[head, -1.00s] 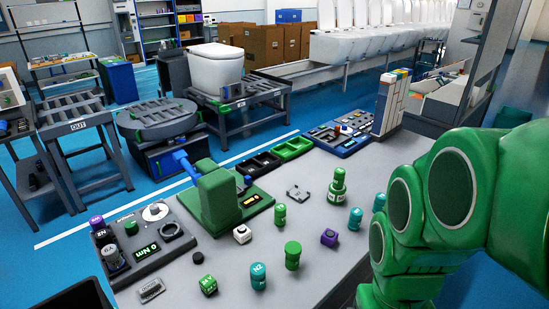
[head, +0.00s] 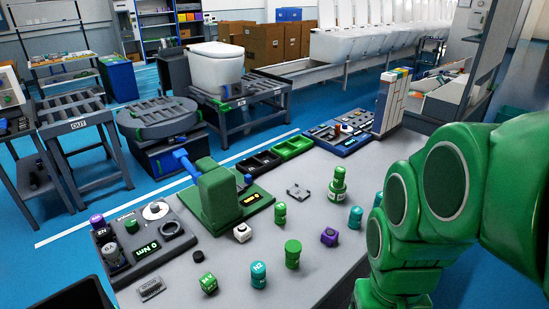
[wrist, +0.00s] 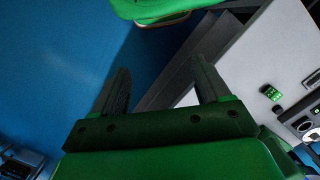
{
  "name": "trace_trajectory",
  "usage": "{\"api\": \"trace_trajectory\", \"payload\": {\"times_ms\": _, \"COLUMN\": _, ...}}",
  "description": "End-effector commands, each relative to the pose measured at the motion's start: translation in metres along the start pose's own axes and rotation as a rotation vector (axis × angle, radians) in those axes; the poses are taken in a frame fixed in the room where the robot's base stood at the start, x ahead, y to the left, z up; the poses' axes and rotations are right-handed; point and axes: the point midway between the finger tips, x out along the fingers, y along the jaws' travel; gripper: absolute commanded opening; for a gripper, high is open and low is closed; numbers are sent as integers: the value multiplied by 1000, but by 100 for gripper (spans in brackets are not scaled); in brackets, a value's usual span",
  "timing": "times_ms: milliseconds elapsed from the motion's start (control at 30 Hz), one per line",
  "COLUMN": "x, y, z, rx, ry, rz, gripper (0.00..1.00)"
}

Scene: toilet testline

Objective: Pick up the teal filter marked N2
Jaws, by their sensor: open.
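A teal filter (head: 258,274) stands upright near the front of the grey table; its white marking is too small to read surely. A second teal filter (head: 355,217) stands further right, and a third, partly hidden teal piece (head: 377,200) is beside my arm. I cannot tell for certain which is marked N2. My gripper (wrist: 160,64) shows only in the wrist view, fingers apart and empty, over the blue floor and the table's edge. No teal filter shows in the wrist view.
A green press-like fixture (head: 217,196) and a dark gauge board (head: 146,247) are to the left. My arm covers the table's right side.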

Motion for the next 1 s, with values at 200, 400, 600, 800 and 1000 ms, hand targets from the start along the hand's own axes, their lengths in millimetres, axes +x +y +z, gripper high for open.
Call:
{"api": "trace_trajectory", "payload": {"times_ms": 200, "x": 1, "y": -11, "z": -40, "rx": 15, "ry": 13, "rz": 8, "gripper": 76}}
{"api": "trace_trajectory", "payload": {"times_ms": 400, "x": 6, "y": -28, "z": -84, "rx": 36, "ry": 32, "rz": 14, "gripper": 76}}
{"api": "trace_trajectory", "payload": {"times_ms": 600, "x": 16, "y": -50, "z": -126, "rx": 59, "ry": 51, "rz": 17, "gripper": 76}}
{"api": "trace_trajectory", "payload": {"times_ms": 800, "x": 28, "y": -76, "z": -167, "rx": 81, "ry": 76, "rz": 16, "gripper": 76}}
{"api": "trace_trajectory", "payload": {"times_ms": 1000, "x": 47, "y": -106, "z": -204, "rx": 103, "ry": 94, "rz": 13, "gripper": 76}}
